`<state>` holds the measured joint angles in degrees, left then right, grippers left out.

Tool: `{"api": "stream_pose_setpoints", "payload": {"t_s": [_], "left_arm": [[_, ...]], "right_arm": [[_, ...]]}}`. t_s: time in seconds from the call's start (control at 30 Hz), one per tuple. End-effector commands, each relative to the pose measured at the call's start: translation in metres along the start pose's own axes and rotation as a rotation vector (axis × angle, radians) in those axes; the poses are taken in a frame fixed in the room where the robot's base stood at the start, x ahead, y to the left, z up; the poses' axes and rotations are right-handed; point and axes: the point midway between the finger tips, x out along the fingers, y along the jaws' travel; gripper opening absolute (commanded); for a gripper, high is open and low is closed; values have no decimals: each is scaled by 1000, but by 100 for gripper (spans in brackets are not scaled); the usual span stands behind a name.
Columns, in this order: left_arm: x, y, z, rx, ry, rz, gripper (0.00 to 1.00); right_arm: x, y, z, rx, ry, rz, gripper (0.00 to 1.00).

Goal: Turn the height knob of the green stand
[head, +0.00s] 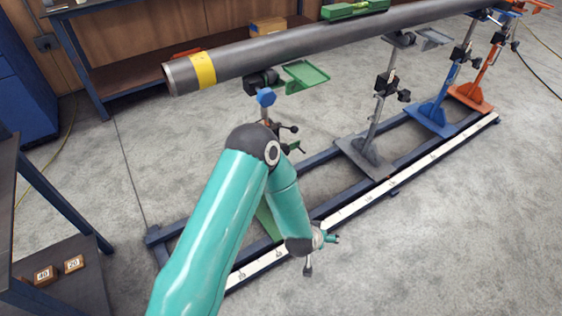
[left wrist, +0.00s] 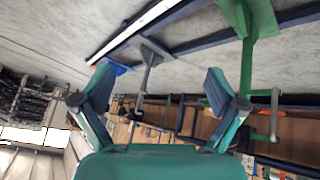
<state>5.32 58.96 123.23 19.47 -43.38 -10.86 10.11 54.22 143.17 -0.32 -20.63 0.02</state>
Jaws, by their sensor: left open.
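The green stand is mostly hidden behind my left arm in the head view. Its green tray (head: 307,75) and part of its green foot (head: 267,219) show. Dark handles (head: 290,128) stick out beside my elbow; I cannot tell which is the height knob. In the left wrist view the green stand (left wrist: 246,62) appears upside down at the right, with a grey bar-like part (left wrist: 274,115) beside it. My left gripper (left wrist: 160,88) is open, its two fingers wide apart with nothing between them. The stand is beyond its right finger. In the head view the gripper (head: 322,240) is low, right of the foot.
A grey pipe (head: 330,40) with a yellow band lies across the stands. Grey (head: 368,150), blue (head: 433,117) and orange (head: 470,96) stands follow on a rail frame with a white scale (head: 395,180). Floor at the right is clear. A dark bench is at the left.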

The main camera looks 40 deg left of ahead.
Motion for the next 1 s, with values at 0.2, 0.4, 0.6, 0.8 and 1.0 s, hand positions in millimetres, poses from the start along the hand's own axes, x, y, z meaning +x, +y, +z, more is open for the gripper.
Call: {"api": "stream_pose_setpoints", "payload": {"t_s": [0.2,0.4,0.6,0.8,1.0], "left_arm": [[89,-36,-123,-92,610,-335,96],[74,-63,-164,-215,914,-676,96],[55,-73,-165,-291,998,-859,96],[54,-86,-174,-303,1006,-887,96],[63,-114,-195,-304,1007,-886,96]], "right_arm": [[99,36,0,0,-1,0,96],[147,53,-1,0,-1,0,96],[163,59,-1,0,0,0,96],[164,59,-1,0,0,0,96],[169,61,-1,0,0,0,96]]}}
